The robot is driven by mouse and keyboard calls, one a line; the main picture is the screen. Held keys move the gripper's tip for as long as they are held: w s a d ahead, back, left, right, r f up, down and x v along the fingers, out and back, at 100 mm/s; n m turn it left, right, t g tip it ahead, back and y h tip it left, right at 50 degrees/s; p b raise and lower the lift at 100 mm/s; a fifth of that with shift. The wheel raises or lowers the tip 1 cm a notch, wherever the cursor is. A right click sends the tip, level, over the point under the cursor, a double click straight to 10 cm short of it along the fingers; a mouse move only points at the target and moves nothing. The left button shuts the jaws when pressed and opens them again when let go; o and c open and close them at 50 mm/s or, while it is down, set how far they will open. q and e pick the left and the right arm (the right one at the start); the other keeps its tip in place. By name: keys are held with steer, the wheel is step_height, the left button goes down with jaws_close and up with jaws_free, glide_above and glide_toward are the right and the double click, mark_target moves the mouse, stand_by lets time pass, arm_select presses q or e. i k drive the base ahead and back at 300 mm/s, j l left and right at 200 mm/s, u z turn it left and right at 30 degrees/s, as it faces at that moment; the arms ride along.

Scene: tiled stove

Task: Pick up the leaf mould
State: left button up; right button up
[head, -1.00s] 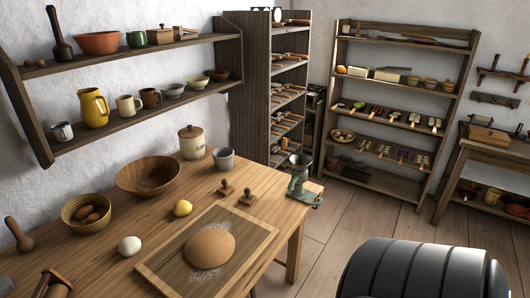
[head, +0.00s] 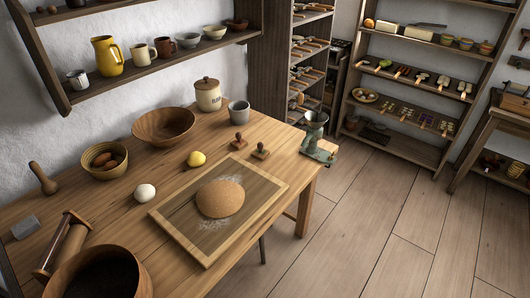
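Two small wooden stamp-like pieces with knobs stand on the wooden table, near its back right edge. The left stamp (head: 239,142) is reddish brown and the right stamp (head: 261,151) is beside it, slightly nearer. I cannot tell whether either is the leaf mould, as any carved pattern is hidden or too small to see. Neither of my grippers is in view.
The table (head: 215,262) also carries a floured board (head: 163,223) with dough (head: 220,198), a lemon (head: 196,159), an egg-like ball (head: 145,192), bowls, a jar (head: 208,95), a grey cup (head: 239,113) and a green grinder (head: 316,140). Floor (head: 350,230) at right is clear.

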mark_target(260, 153)
steer(key=i+l, duration=0.15)
steer(key=l, duration=0.25)
steer(key=i+l+u, duration=0.15)
steer(key=l, duration=0.25)
steer(key=i+l, duration=0.1)
steer(key=l, duration=0.35)
steer(key=u, duration=0.05)
